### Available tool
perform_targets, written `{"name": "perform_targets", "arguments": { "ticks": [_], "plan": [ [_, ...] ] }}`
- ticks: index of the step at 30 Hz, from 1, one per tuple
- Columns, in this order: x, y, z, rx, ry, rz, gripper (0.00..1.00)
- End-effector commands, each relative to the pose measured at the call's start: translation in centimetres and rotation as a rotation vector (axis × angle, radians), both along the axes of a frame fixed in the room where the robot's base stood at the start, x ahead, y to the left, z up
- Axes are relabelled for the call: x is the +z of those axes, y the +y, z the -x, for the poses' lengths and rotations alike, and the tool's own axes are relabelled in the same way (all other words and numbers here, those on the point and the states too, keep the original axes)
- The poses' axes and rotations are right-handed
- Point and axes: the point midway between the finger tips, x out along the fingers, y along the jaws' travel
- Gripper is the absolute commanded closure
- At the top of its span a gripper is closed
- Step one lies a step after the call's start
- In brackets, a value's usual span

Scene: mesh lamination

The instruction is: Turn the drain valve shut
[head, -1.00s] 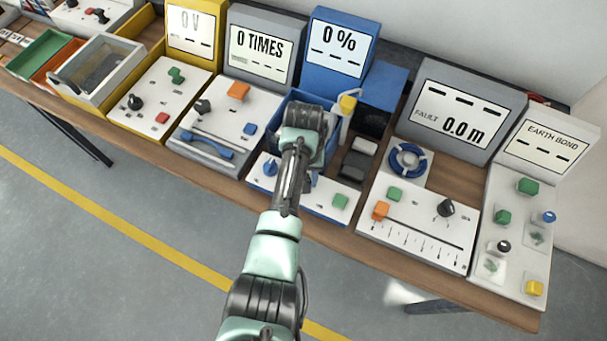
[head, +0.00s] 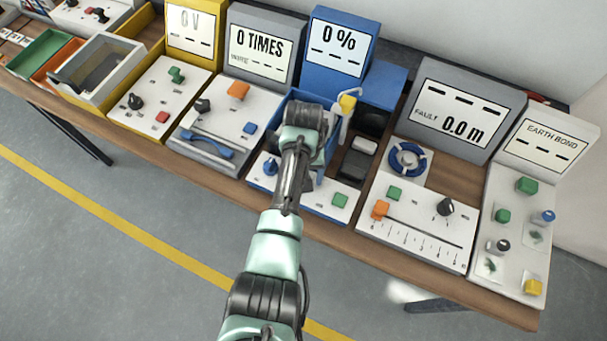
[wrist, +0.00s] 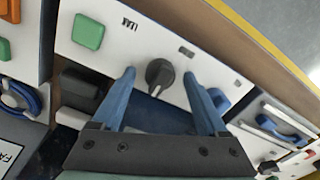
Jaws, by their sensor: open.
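A dark grey rotary knob (wrist: 158,79) sits on a white panel with a blue body. It appears to be the drain valve, though I cannot read a label that says so. A pale pointer mark shows on the knob. My gripper (wrist: 160,74) is open, with one blue finger on each side of the knob in the wrist view. I cannot tell whether the fingers touch it. In the head view my arm covers most of this spot. The blue unit's display (head: 338,48) reads 0 %.
A green button (wrist: 88,31) sits on the same panel; it also shows in the head view (head: 340,200). A yellow-topped part (head: 347,103) stands beside the arm. The grey unit with a blue lever (head: 207,146) is left, and a slider panel (head: 420,232) is right.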

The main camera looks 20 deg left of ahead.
Motion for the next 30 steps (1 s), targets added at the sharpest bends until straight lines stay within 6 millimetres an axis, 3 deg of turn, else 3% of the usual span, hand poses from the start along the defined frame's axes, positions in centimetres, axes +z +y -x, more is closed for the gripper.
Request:
{"name": "perform_targets", "arguments": {
  "ticks": [8, 21, 30],
  "plan": [
    [1.2, 0.0, 0.0, 0.0, -0.001, 0.001, 0.24],
    [10.0, 0.0, -0.1, -0.001, -0.005, -0.002, 0.24],
    [12.9, 0.0, 0.0, 0.0, 0.0, 0.0, 0.24]
  ]
}}
